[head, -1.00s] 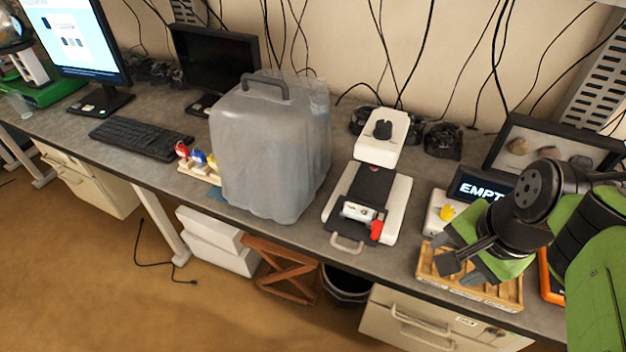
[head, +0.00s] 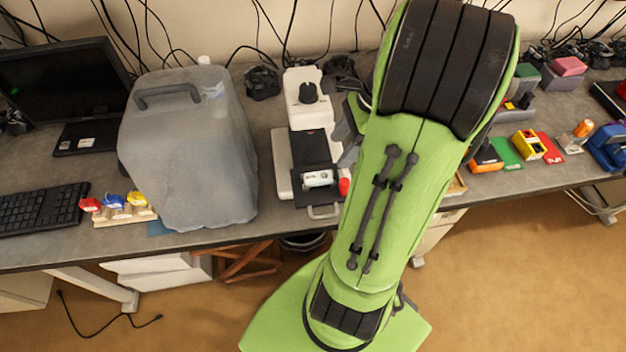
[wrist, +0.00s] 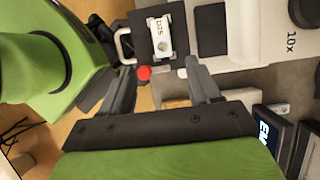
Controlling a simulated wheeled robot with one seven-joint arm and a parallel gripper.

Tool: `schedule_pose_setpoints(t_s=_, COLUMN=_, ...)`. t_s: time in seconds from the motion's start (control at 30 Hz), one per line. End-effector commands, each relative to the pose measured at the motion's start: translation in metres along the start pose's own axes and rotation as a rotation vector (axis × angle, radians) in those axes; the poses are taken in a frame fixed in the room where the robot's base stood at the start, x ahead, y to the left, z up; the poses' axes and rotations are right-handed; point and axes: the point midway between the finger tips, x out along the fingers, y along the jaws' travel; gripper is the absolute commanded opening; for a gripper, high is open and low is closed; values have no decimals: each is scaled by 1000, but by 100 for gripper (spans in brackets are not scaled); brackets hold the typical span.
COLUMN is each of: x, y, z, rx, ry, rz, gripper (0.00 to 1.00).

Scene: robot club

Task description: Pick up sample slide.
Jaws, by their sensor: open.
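The sample slide appears to be the small white labelled piece (head: 318,179) on the black stage of the white microscope-like device (head: 284,165). In the wrist view the slide (wrist: 160,36) lies on the black plate (wrist: 177,18), just beyond my fingertips. A red knob (wrist: 144,72) is at the plate's near edge, between the finger lines. My gripper (wrist: 160,68) is open and empty, its fingers pointing toward the slide, apart from it. In the head view my green arm hides most of the gripper; only a grey part shows right of the device.
Colored blocks (head: 530,146) lie at the right.

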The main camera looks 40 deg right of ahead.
Motion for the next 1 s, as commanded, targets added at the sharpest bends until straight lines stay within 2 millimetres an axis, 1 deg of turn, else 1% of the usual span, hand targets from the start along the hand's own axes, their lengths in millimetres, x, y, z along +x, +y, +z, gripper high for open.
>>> schedule_pose_setpoints(t_s=0.03, x=19, y=0, z=-1, rx=-4, ry=-3, rz=4, gripper=62)
schedule_pose_setpoints(t_s=0.1, x=34, y=0, z=-1, rx=-4, ry=-2, rz=4, gripper=62)
schedule_pose_setpoints(t_s=0.27, x=51, y=0, z=0, rx=-4, ry=0, rz=2, gripper=62)
schedule_pose_setpoints(t_s=0.5, x=94, y=-1, z=-1, rx=-6, ry=-1, rz=3, gripper=62)
schedule_pose_setpoints(t_s=0.6, x=101, y=-1, z=-1, rx=-5, ry=2, rz=1, gripper=62)
schedule_pose_setpoints(t_s=0.77, x=100, y=-2, z=-1, rx=-5, ry=2, rz=0, gripper=62)
schedule_pose_setpoints(t_s=0.8, x=100, y=-2, z=-1, rx=-5, ry=2, rz=0, gripper=60)
schedule_pose_setpoints(t_s=0.87, x=99, y=-2, z=-1, rx=-5, ry=2, rz=0, gripper=51)
schedule_pose_setpoints(t_s=1.0, x=99, y=-2, z=-1, rx=-5, ry=2, rz=0, gripper=30)
